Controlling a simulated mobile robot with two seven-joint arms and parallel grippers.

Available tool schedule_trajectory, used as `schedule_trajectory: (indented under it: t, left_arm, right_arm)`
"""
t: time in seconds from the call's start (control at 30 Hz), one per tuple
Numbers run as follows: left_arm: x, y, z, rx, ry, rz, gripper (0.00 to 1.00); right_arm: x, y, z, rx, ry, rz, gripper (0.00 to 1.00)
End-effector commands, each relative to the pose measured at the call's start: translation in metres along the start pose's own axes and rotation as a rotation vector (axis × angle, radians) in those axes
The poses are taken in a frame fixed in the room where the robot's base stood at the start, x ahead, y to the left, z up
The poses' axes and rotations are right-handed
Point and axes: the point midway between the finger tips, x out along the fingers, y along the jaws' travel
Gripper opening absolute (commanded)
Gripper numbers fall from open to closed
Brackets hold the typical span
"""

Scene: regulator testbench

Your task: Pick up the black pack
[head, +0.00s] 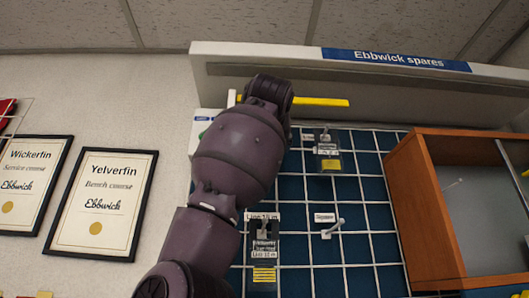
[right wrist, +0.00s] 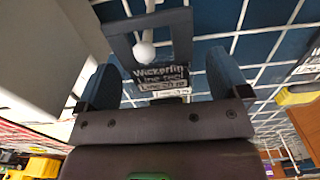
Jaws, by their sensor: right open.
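In the right wrist view a black pack (right wrist: 158,74) with white lettering, "Wickerfin" at the top, hangs on a wire peg with a white ball end (right wrist: 143,52). My right gripper (right wrist: 160,68) is open, with one blue-grey finger on each side of this pack. I cannot tell whether the fingers touch it. In the head view my right arm covers the gripper and that part of the board. My left gripper is not in view.
A blue board with a white wire grid (head: 358,225) carries other dark packs, one with a yellow label (head: 328,155) and one with yellow stripes (head: 264,252). An empty peg (head: 333,229) is between them and the brown cabinet (head: 438,215). A white ledge (head: 270,62) runs above.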

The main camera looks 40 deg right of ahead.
Motion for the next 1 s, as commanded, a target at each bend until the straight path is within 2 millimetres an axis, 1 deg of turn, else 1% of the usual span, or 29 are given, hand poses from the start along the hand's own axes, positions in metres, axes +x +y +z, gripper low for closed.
schedule_trajectory:
  t: [0.23,0.27,0.6,0.87,1.0]
  left_arm:
    - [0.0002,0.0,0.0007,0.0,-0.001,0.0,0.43]
    - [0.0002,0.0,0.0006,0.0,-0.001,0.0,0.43]
    - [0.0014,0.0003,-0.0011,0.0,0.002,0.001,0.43]
    - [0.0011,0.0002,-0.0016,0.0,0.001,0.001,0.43]
    - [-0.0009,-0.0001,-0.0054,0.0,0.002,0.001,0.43]
  right_arm:
    - [0.0012,0.0,-0.0001,0.0,-0.001,0.0,0.94]
    - [0.0011,0.0,-0.0001,0.0,-0.001,0.0,0.91]
    - [0.0008,0.0001,0.0,0.0,-0.001,0.001,0.38]
    - [0.0006,0.0003,0.0008,0.0,-0.002,0.001,0.38]
    - [0.0002,0.0031,0.0053,0.0,-0.002,0.0,0.38]
